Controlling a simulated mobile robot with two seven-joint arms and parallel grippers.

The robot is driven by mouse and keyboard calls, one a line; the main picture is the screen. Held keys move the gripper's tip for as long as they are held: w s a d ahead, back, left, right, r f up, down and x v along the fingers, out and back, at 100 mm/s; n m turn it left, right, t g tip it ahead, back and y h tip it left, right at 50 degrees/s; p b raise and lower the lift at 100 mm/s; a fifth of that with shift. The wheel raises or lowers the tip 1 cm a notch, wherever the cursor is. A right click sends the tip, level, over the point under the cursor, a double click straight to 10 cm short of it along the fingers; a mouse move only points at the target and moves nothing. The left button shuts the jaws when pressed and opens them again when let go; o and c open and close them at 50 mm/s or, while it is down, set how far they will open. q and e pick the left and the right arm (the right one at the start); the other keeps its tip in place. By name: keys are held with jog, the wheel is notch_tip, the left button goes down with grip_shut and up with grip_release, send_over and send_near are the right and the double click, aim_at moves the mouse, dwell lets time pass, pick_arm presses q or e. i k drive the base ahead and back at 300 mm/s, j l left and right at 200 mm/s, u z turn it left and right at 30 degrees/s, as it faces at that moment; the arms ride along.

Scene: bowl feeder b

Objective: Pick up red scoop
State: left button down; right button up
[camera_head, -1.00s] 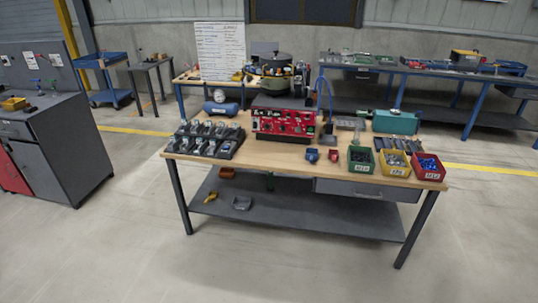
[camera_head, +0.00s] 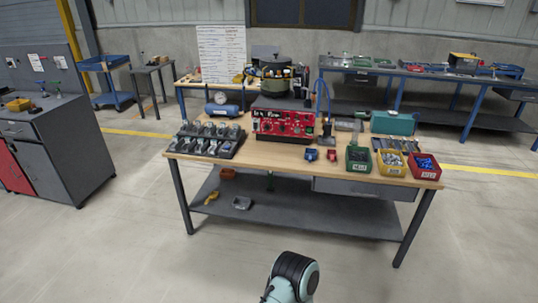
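A small red object (camera_head: 332,155), which looks like the red scoop, lies near the front edge of the wooden-topped workbench (camera_head: 283,172). A similar small blue object (camera_head: 311,155) lies just left of it, apart from it. The red one is too small to make out in detail. Neither of my grippers is in view. A teal and black link of one of my arms shows at the bottom, well in front of the bench; I cannot tell which arm.
Green (camera_head: 360,167), yellow (camera_head: 399,170) and red (camera_head: 433,174) bins of parts stand right of the scoops. A red control panel (camera_head: 284,122) stands behind them. A black tray (camera_head: 183,148) of parts is at left. The floor before the bench is clear.

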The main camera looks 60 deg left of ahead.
aim_at(332, 157)
jog(key=u, duration=1.4)
jog(key=i+l, duration=0.2)
jog(key=i, duration=0.2)
jog(key=j+u, duration=0.05)
